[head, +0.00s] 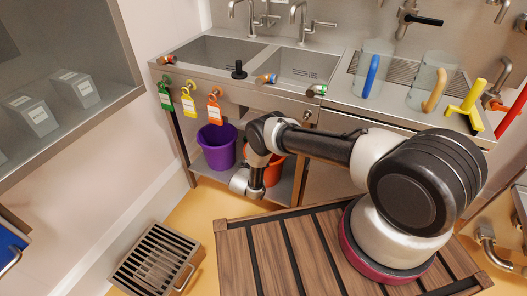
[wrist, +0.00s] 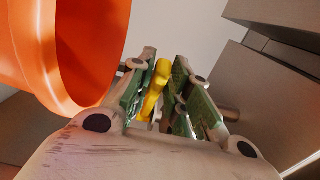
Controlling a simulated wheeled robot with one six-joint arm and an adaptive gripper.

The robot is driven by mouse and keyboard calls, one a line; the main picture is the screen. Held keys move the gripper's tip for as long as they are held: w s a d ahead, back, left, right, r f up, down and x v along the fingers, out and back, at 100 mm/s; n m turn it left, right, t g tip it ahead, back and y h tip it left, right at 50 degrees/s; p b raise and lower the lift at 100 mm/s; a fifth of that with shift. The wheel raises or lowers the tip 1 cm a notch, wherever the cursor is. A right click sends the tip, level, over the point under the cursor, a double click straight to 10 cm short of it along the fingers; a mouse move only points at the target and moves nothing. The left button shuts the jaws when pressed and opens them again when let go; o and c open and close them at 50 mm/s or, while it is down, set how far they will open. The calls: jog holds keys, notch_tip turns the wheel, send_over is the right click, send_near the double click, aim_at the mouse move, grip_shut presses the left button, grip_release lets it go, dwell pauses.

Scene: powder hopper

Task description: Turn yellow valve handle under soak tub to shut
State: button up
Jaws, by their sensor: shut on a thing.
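The yellow valve handle (wrist: 155,92) shows in the wrist view as a short upright yellow bar. My gripper (wrist: 158,95) is closed around it, with a green-padded finger on each side. The valve body is hidden behind my fingers and wrist. In the head view my arm reaches down in front of the steel sink unit (head: 190,80), and my fingers and the handle do not show there. I cannot tell from these frames which basin is the soak tub.
An orange bucket (wrist: 88,55) stands close on the left of my gripper; in the head view it is partly behind my wrist (head: 273,170). A purple bucket (head: 217,147) stands on the lower shelf. Grey panels (wrist: 265,75) are on the right. A floor grate (head: 157,262) lies at lower left.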

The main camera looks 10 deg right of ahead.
jog(key=shift+w+d, duration=0.1)
jog(key=shift+w, duration=0.75)
jog(key=shift+w+d, duration=0.25)
jog(key=shift+w, duration=0.35)
jog(key=shift+w+d, duration=0.2)
jog(key=shift+w, duration=0.35)
jog(key=o, duration=0.8)
jog(key=shift+o, duration=0.2)
jog(key=shift+s, duration=0.1)
jog(key=v, duration=0.8)
jog(key=shift+s+a, duration=0.2)
jog(key=shift+s, duration=0.15)
jog(key=shift+a, duration=0.1)
